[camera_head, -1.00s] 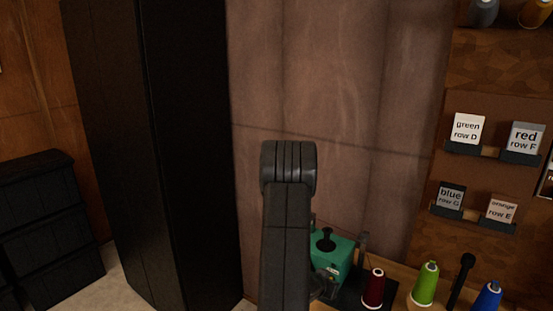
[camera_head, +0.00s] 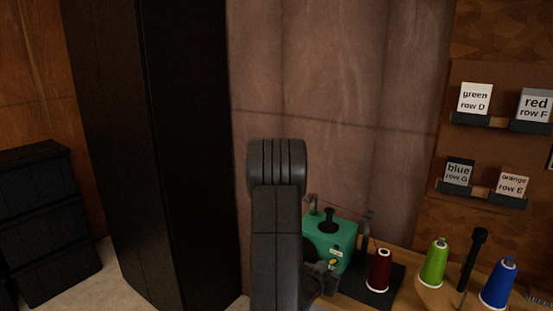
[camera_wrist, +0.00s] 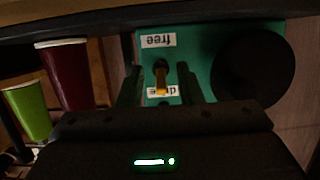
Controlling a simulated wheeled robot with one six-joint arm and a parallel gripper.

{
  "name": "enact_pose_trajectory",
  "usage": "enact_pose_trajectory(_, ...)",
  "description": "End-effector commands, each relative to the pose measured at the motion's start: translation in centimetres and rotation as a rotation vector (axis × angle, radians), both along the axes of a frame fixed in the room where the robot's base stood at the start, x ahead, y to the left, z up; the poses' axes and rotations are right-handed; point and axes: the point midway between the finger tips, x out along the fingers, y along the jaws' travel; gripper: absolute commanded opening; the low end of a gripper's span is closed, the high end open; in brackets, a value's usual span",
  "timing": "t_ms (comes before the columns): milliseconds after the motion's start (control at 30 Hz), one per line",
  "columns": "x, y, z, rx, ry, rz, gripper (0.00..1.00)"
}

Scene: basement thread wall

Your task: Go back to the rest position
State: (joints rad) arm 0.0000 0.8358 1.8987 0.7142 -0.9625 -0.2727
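A green machine box (camera_head: 343,233) with a black knob on top stands on the bench, partly hidden behind my arm in the head view. In the wrist view the green box (camera_wrist: 205,38) fills the upper middle, with upside-down labels, one reading "free". A small lever with a yellow end (camera_wrist: 161,80) shows between my gripper's fingers. My gripper (camera_wrist: 168,85) looks open, its two dark fingers apart on either side of the lever. No contact with the lever is visible. In the head view my gripper is mostly hidden behind my arm.
A dark red spool (camera_head: 379,270), a green spool (camera_head: 434,262) and a blue spool (camera_head: 498,284) stand right of the box. A black post (camera_head: 472,262) rises between the last two. Labelled shelves (camera_head: 485,194) hang at right. A tall black cabinet (camera_head: 160,150) stands at left.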

Motion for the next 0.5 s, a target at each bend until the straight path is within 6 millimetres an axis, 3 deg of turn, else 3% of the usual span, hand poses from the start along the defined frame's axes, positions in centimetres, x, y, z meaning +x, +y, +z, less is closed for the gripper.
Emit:
enact_pose_trajectory(100, -0.05, 0.07, -0.99, -0.033, -0.044, 0.002, 0.33)
enact_pose_trajectory(500, 0.01, 0.02, -1.14, -0.109, -0.16, 0.001, 0.33)
